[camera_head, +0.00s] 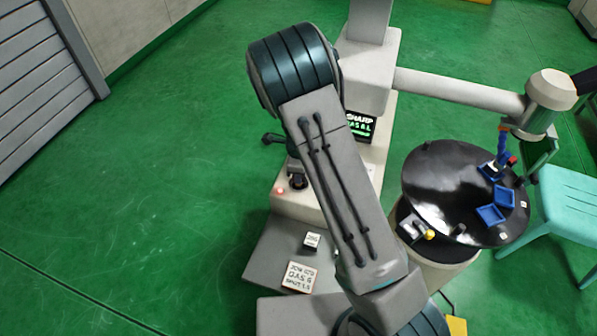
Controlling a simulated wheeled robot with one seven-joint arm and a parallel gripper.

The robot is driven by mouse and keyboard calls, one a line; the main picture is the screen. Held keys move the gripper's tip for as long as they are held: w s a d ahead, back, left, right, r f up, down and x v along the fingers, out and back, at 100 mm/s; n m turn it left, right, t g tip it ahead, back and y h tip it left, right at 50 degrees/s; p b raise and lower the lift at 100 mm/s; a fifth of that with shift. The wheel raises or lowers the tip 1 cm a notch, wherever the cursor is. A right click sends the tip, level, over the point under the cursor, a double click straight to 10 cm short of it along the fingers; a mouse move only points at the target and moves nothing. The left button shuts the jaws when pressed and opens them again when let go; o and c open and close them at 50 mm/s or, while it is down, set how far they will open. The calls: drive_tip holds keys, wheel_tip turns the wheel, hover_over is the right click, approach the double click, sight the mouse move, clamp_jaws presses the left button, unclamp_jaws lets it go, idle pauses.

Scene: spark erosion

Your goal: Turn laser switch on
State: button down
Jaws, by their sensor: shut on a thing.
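My arm crosses the middle of the head view and covers part of a pale machine (372,75). My gripper is not clearly seen; it may be hidden behind the arm. A small dark knob-like part (297,181) and a glowing red spot (280,190) are on the machine's pale base, just left of my arm. A dark piece (271,138) sticks out above them; I cannot tell what it belongs to. A lit display with green text (360,124) shows right of my arm. I cannot tell which part is the laser switch.
A round black table (436,180) with small blue pieces (490,215) stands at right, under the machine's horizontal arm (455,88). A turquoise chair (575,205) is at the right edge. A grey shutter (45,75) is at far left. The green floor (130,200) at left is clear.

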drive_tip(key=shift+r+m+p, duration=0.1)
drive_tip(key=shift+m+p, duration=0.2)
drive_tip(key=shift+m, duration=0.5)
drive_tip(key=c, duration=1.5)
unclamp_jaws()
wheel_tip(320, 180, up, 14)
drive_tip(key=shift+f+b, duration=0.15)
drive_tip(key=shift+b, duration=0.3)
